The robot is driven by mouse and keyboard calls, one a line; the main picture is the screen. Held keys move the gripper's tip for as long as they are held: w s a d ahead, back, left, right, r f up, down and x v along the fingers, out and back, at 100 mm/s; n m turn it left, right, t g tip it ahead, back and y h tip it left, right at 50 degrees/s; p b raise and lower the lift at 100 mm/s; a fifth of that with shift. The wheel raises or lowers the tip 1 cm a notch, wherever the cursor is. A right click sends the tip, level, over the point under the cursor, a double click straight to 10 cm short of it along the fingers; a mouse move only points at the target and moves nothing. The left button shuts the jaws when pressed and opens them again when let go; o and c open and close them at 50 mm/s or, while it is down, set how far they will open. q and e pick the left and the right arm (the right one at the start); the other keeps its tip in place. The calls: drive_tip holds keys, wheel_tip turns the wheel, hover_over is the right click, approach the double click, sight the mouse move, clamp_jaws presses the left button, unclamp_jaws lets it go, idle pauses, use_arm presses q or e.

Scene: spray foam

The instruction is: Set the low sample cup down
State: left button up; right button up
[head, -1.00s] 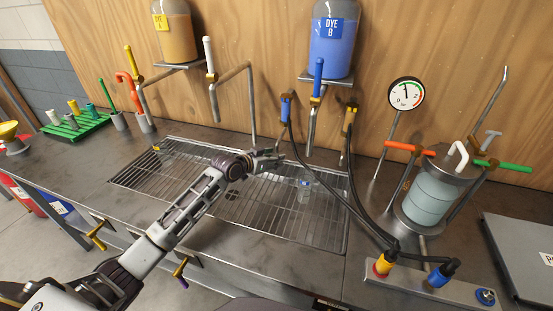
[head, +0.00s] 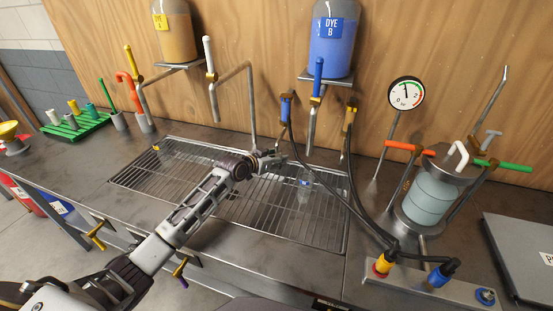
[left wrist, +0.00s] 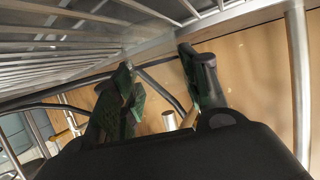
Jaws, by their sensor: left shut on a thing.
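My left gripper (head: 272,158) is low over the middle of the sink grate (head: 180,176). Its two fingers also show in the left wrist view (left wrist: 165,85), set apart with a gap between them. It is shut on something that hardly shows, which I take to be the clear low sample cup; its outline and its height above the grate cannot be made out. A clear vessel with a small blue label (head: 305,186) stands on the grate to the right of the gripper. My right gripper is not in view.
Blue (head: 317,85) and white (head: 209,70) handled taps stand behind the grate, below the dye bottles. Black hoses (head: 338,190) curve over the grate's right side. A clamped cylinder (head: 431,190) stands at right. The grate's left part is clear.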

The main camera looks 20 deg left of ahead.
use_arm(q)
drive_tip(key=o, duration=0.8)
drive_tip(key=shift+s+a+r, duration=0.15)
drive_tip(key=shift+s+r, duration=0.05)
drive_tip(key=v, duration=0.9)
drive_tip(key=shift+s+a+r, duration=0.1)
drive_tip(key=shift+s, duration=0.25)
drive_tip(key=shift+v, duration=0.9)
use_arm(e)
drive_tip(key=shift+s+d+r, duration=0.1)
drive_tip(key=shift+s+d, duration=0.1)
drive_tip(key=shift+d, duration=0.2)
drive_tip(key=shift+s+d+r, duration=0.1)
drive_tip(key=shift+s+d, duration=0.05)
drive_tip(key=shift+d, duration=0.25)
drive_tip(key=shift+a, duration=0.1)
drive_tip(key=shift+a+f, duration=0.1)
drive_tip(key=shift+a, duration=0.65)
